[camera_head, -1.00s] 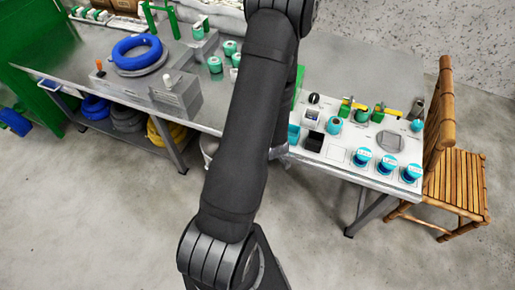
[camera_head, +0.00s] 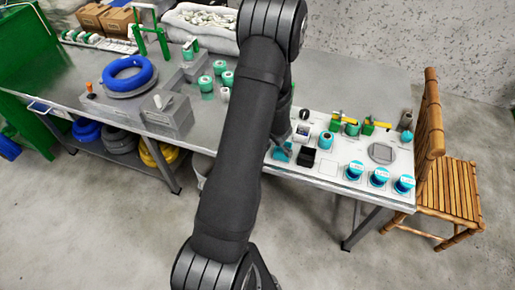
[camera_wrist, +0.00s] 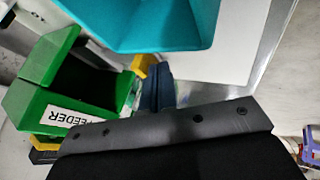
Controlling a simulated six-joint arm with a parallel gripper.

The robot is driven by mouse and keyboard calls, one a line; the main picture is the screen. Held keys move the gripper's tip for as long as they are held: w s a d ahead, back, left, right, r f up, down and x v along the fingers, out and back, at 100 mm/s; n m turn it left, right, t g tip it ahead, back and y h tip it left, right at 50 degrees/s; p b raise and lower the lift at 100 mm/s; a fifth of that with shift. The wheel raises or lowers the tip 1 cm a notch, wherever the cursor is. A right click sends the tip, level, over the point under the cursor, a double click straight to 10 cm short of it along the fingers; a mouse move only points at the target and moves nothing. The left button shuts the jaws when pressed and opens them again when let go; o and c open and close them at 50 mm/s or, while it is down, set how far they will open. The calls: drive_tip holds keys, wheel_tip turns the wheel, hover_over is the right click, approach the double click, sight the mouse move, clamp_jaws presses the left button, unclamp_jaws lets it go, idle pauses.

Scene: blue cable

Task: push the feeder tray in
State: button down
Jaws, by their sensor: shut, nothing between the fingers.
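In the wrist view a green box labelled FEEDER (camera_wrist: 60,118), its lettering upside down, stands at the left with a dark hollow. A teal open-looking part (camera_wrist: 150,22) fills the top centre; I cannot tell which part is the tray. My gripper's fingers (camera_wrist: 158,88) show dark beyond its black body, between the green box and a white surface. They are shut and hold nothing. They look close to the teal part; contact cannot be told. In the head view my arm hides the feeder, and the teal part (camera_head: 281,152) shows beside the arm's lower end.
On the white panel (camera_head: 345,155) stand a black box (camera_head: 306,158), a teal cylinder (camera_head: 326,140) and several blue-teal spools (camera_head: 354,171). A blue cable coil (camera_head: 128,72) lies left on the grey bench. A wooden chair (camera_head: 445,185) stands at the right end.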

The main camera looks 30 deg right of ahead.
drive_tip(key=shift+w+d, duration=0.75)
drive_tip(key=shift+r, duration=0.1)
drive_tip(key=shift+s+a, duration=0.25)
drive_tip(key=s+a, duration=0.2)
drive_tip(key=s, duration=0.1)
drive_tip(key=shift+a+r, duration=0.25)
drive_tip(key=shift+r, duration=0.1)
drive_tip(key=v, duration=0.9)
drive_tip(key=shift+a+f, duration=0.1)
drive_tip(key=shift+f, duration=0.05)
